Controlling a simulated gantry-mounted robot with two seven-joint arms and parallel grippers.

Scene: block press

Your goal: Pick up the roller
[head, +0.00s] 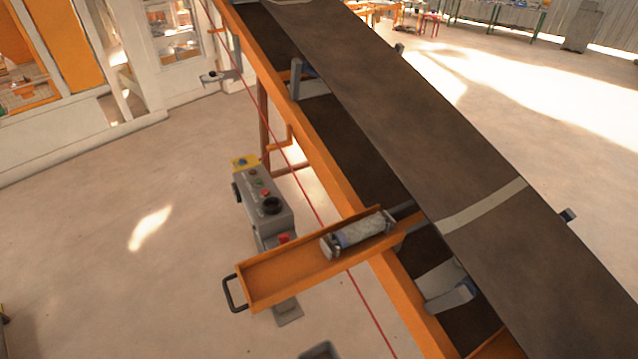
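The roller (361,232) is a pale grey cylinder lying between two metal end brackets. It sits on an orange pull-out tray (290,268) that juts out to the left from the conveyor frame. The roller is near the tray's conveyor end. The tray has a dark handle (234,294) at its outer end. Neither of my grippers can be made out in the head view, and nothing is seen touching the roller.
A long conveyor with a dark belt (420,120) and orange side rail (320,165) runs diagonally across the view. A grey control box (265,205) with buttons stands close beside the tray. A red cord (330,235) runs along the rail. The floor at left is open.

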